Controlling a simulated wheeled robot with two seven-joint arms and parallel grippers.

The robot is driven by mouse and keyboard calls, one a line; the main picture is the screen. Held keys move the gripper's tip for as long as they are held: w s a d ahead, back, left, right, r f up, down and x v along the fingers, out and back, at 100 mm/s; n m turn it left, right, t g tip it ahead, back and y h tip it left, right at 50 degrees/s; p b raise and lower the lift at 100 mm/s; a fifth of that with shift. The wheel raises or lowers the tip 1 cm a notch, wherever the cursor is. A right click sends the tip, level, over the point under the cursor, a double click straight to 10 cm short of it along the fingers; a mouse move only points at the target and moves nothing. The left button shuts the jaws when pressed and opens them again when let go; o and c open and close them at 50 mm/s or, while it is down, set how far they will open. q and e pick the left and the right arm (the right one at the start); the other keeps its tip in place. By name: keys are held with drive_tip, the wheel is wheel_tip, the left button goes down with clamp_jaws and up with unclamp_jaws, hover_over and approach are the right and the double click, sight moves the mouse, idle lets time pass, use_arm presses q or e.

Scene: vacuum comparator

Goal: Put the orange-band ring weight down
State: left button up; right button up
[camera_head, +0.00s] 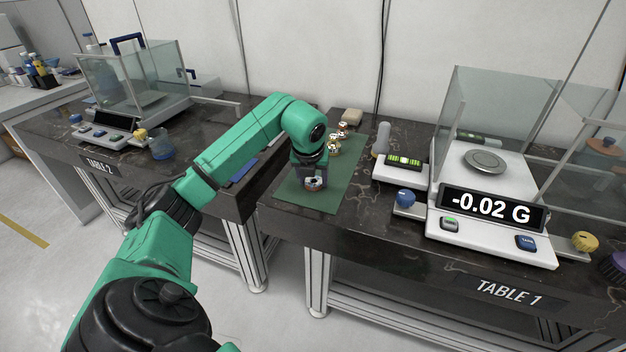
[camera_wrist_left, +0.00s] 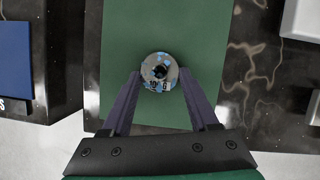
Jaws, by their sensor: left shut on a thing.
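The ring weight (camera_head: 314,184) is between the fingertips of my left gripper (camera_head: 313,179), low over the near part of the green mat (camera_head: 322,202). In the left wrist view the ring weight (camera_wrist_left: 158,86) is a silvery disc with a dark centre hole, bluish patches and small printed marks. The fingers of my left gripper (camera_wrist_left: 160,76) are shut on its two sides. I cannot make out a clear orange band. I cannot tell whether its underside touches the green mat (camera_wrist_left: 190,30). My right gripper is not in view.
Several shiny weights (camera_head: 334,147) stand at the mat's far end, near a beige block (camera_head: 352,116). To the right is a balance with glass walls, its display (camera_head: 491,208) reading -0.02 G. A blue knob (camera_head: 405,196) sits beside it. Table 2 stands left, across a gap.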

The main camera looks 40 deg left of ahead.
use_arm(q)
drive_tip(key=o, duration=1.4)
drive_tip(key=p+v, duration=0.1)
drive_tip(key=v, duration=1.1)
drive_tip(key=shift+d, duration=0.1)
